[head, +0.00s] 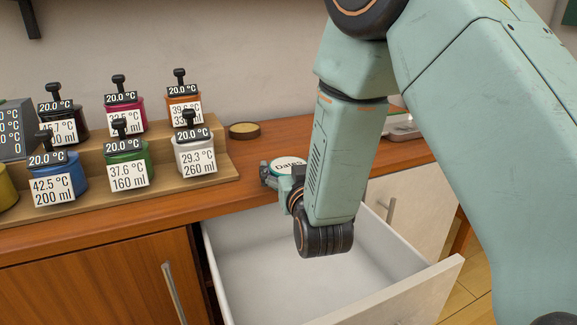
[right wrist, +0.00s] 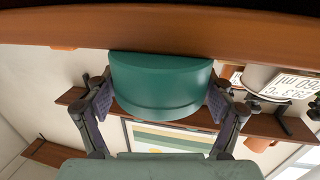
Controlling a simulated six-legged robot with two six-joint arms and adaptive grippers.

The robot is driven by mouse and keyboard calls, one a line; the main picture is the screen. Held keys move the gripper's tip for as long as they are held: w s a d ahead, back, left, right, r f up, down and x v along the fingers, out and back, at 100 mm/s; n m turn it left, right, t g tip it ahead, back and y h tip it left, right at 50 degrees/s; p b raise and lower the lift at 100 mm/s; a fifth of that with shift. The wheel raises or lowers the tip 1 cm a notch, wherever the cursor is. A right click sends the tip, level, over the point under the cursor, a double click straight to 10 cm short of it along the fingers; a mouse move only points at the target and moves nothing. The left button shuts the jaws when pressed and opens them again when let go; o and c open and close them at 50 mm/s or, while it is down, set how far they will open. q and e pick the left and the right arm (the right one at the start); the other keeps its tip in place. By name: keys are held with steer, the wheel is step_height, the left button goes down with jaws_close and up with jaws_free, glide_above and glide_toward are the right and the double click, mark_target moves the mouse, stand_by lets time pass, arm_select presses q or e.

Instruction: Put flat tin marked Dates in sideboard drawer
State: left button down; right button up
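The flat tin marked Dates (head: 287,164) has a white lid and is near the front edge of the sideboard top, above the drawer. In the right wrist view it is a dark green round tin (right wrist: 160,85) between both finger pads, which appear to touch its sides. My right gripper (head: 283,180) is closed around it and partly hidden behind my wrist in the head view. The tin appears to rest against the wooden top. The sideboard drawer (head: 250,275) is pulled open, with a white, empty-looking interior below my right wrist. My left gripper is not in view.
Several coloured jars with temperature and volume labels, such as a white one (head: 194,155), stand on a stepped wooden rack (head: 215,172) at left. A small round brown-rimmed item (head: 244,130) lies behind. A cupboard door (head: 110,285) is left of the drawer.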

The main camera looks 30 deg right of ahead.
steer(key=shift+o, duration=1.4)
steer(key=shift+s+r, duration=0.15)
steer(key=shift+r, duration=0.05)
steer(key=shift+f, duration=0.15)
steer(key=r+p+v, duration=0.1)
steer(key=v, duration=0.6)
steer(key=shift+s+p, duration=0.25)
steer(key=shift+p, duration=0.05)
steer(key=shift+a, duration=0.15)
